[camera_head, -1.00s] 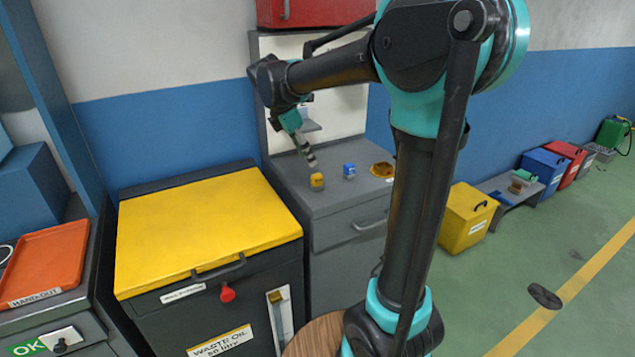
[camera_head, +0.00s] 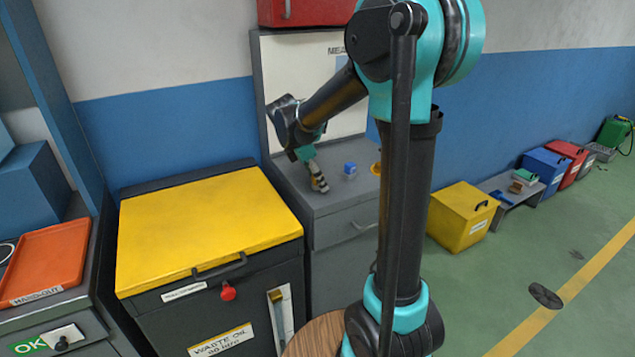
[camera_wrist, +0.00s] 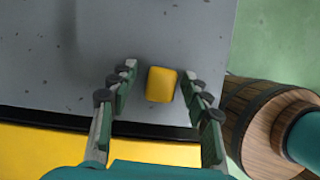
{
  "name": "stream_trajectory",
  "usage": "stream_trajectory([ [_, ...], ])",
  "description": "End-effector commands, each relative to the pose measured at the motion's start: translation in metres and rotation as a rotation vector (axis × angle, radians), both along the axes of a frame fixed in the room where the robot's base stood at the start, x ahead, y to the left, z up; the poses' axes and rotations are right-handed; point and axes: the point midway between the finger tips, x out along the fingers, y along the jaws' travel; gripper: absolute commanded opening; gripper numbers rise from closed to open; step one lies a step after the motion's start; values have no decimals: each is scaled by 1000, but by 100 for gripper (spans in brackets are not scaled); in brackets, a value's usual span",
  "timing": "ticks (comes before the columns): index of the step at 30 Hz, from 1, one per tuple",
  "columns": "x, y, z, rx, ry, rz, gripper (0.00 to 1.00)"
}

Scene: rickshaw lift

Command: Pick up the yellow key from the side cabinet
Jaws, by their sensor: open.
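The yellow key (camera_wrist: 162,84) shows in the wrist view as a small yellow block with rounded corners, lying on the grey top of the side cabinet (camera_wrist: 60,60). My gripper (camera_wrist: 160,80) is open, with one finger on each side of the key and a gap on both sides. In the head view my gripper (camera_head: 320,186) is low over the left part of the cabinet top (camera_head: 340,195) and hides the key there. I cannot tell its exact height over the top.
A blue cube (camera_head: 350,169) stands right of my gripper on the cabinet. The yellow-lidded waste oil bin (camera_head: 205,230) adjoins the cabinet's left side. A wooden barrel (camera_wrist: 262,125) stands beside it in the wrist view.

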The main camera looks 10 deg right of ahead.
Motion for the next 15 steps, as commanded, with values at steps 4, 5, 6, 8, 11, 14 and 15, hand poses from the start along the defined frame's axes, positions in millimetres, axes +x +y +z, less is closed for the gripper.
stream_trajectory([
  [4, 0, 0, 0, 0, 0, 0, 47],
  [5, 0, 0, 0, 0, 0, 0, 43],
  [6, 0, 0, 0, 0, 0, 0, 38],
  [8, 0, 0, 0, 0, 0, 0, 31],
  [11, 0, 0, 0, 0, 0, 0, 18],
  [14, 0, 0, 1, 0, 0, 0, 6],
  [15, 0, 0, 1, 0, 0, 0, 1],
])
